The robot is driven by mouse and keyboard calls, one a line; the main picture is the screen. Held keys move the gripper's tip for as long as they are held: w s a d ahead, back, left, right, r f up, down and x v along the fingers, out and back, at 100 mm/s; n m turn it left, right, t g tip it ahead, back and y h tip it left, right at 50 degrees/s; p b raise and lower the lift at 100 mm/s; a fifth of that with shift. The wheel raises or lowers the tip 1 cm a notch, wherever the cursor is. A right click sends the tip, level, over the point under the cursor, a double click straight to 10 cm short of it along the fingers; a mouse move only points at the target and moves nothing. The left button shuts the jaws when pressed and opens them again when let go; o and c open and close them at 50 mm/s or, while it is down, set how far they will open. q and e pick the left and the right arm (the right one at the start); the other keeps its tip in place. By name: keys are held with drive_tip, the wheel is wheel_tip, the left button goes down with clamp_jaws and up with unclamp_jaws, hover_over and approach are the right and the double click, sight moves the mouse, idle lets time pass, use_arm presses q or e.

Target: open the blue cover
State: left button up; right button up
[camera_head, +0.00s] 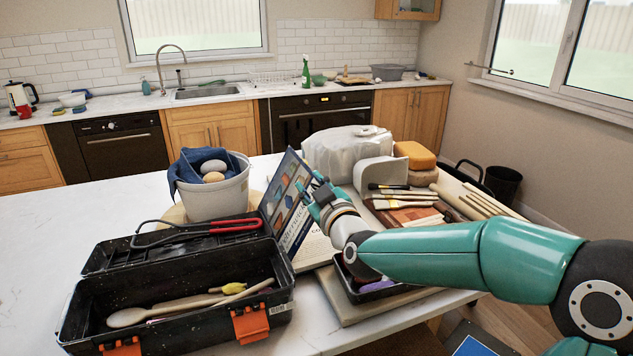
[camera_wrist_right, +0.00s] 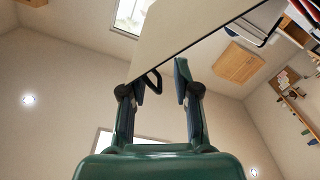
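The blue cover (camera_head: 287,205), with pottery pictures and lettering, stands steeply tilted behind the right side of the black toolbox. Pale printed pages (camera_head: 314,252) lie at its foot, to the right. My right gripper (camera_head: 318,192) is beside the cover's right side; whether they touch is unclear. In the right wrist view, my right gripper (camera_wrist_right: 153,82) has its fingers apart, with a pale flat panel (camera_wrist_right: 185,32) reaching between and past them. I cannot tell whether this panel is the cover. My left gripper is out of view.
The open black toolbox (camera_head: 180,305) holds wooden tools, with red-handled tongs (camera_head: 200,230) across its back. A white bucket (camera_head: 222,195) with a blue cloth stands behind. A white-wrapped block (camera_head: 340,152) and brushes crowd the right. The counter's left is clear.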

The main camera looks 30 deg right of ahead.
drive_tip(key=shift+w, duration=0.1)
clamp_jaws()
idle(0.3)
